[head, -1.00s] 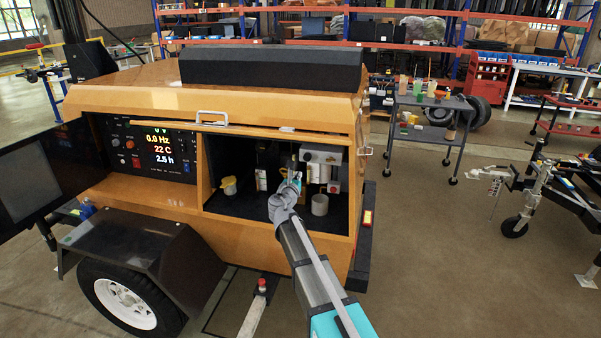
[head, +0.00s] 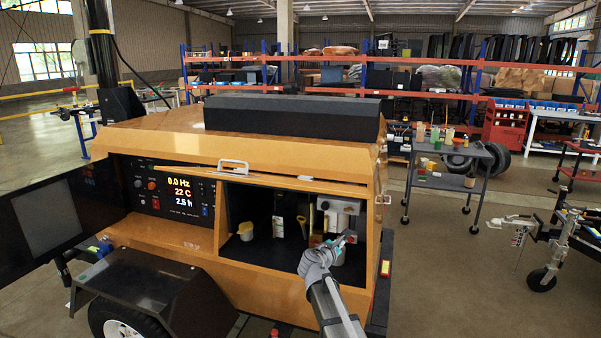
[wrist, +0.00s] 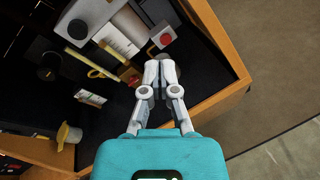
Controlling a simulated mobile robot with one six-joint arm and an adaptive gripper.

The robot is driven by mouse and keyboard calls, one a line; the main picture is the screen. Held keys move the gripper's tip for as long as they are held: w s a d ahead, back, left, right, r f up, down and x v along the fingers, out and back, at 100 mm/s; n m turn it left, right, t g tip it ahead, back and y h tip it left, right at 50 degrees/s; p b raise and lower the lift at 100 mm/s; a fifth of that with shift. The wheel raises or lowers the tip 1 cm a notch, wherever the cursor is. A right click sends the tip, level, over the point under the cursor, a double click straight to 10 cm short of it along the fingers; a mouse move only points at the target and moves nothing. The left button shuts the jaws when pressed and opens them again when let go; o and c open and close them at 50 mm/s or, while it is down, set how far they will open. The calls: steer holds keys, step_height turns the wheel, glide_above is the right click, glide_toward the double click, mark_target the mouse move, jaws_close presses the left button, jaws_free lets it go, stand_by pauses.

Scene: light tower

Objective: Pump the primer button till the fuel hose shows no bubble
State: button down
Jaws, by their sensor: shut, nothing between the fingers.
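My gripper (head: 347,238) is shut and empty inside the open compartment, at its right part. In the wrist view its closed fingertips (wrist: 160,68) point toward a grey box (wrist: 166,27) with a round red button (wrist: 166,38); they appear apart from it. A dark red piece (wrist: 130,76) lies left of the fingers. Which of these is the primer button I cannot tell. A pale yellow rod or tube (wrist: 100,66) runs beside a white label; no bubble can be made out.
The orange generator housing (head: 150,140) frames the compartment, with a raised door edge (head: 250,178) above. A yellow-topped cup (head: 245,231) stands at the compartment's left. The display panel (head: 180,193) reads 0.0 Hz.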

steer(key=s+d+f+m+g+y+p, duration=0.1)
steer(key=s+d+f+m+g, duration=0.3)
steer(key=s+m, duration=0.35)
steer(key=s+d+f+m+g+y+p, duration=0.1)
steer(key=s+d+f+m+g, duration=0.3)
steer(key=s+m, duration=0.4)
steer(key=s+a+f+m+g+y, duration=0.1)
steer(key=s+a+m+g+y, duration=0.1)
steer(key=s, duration=0.6)
steer(key=s+a+f+m+g+y+p, duration=0.1)
steer(key=s+a+f+m+g+y, duration=0.1)
steer(key=s+m, duration=0.4)
steer(key=shift+s+f+g+y, duration=0.15)
steer(key=shift+s+g+y, duration=0.55)
steer(key=shift+s+y, duration=0.25)
steer(key=shift+w, duration=0.2)
